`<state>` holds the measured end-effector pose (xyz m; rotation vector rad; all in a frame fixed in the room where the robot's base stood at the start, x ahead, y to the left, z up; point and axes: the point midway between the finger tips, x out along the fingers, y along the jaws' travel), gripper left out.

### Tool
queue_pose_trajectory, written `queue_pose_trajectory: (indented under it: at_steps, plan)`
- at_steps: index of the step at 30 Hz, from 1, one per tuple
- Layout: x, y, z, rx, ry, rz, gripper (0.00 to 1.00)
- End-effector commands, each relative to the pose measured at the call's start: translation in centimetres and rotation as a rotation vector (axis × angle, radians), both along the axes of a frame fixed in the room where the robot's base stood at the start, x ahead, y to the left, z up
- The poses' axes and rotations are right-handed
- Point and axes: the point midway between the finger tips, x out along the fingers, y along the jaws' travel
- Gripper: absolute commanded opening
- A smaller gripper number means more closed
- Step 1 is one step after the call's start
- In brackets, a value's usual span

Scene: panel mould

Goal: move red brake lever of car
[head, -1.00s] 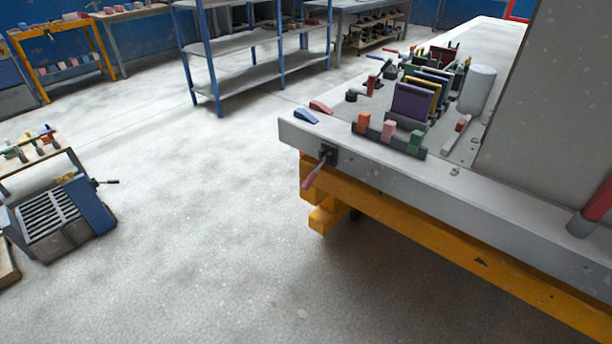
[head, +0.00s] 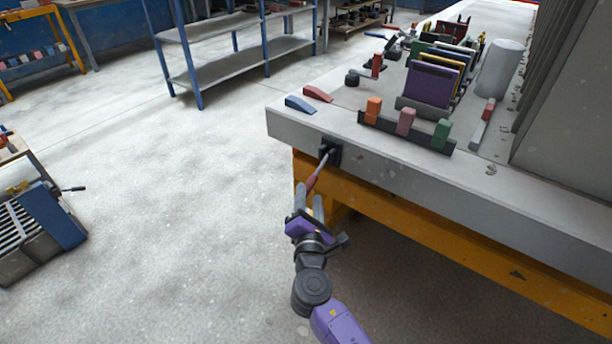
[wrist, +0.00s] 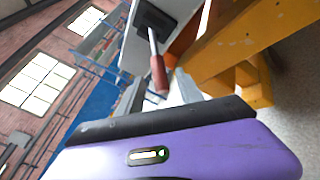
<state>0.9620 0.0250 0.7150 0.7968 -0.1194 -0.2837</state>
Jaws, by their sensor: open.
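A lever with a red handle (head: 313,182) and a grey shaft sticks out from a black mount (head: 331,152) on the front edge of a grey bench top. It slants down and to the left. No car is visible. My gripper (head: 309,192) is below the lever, fingers pointing up at it. It is open, with the handle's end at or between the fingertips. In the wrist view the red handle (wrist: 158,76) shows ahead, near the gap between the two grey fingers. I cannot tell whether they touch it.
The bench top (head: 390,157) carries a rack of coloured blocks (head: 406,122), a blue wedge (head: 300,104), a red wedge (head: 318,94) and a grey cylinder (head: 502,68). Yellow bench framing (head: 420,222) lies right of my arm.

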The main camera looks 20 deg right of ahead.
Motion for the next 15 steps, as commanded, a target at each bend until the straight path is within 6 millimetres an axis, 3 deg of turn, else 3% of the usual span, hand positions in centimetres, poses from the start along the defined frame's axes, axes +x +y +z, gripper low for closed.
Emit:
queue_pose_trajectory:
  at_steps: [15]
  plan:
    - [6.3,-1.9,0.0,-0.003,-0.001,0.001,0.43]
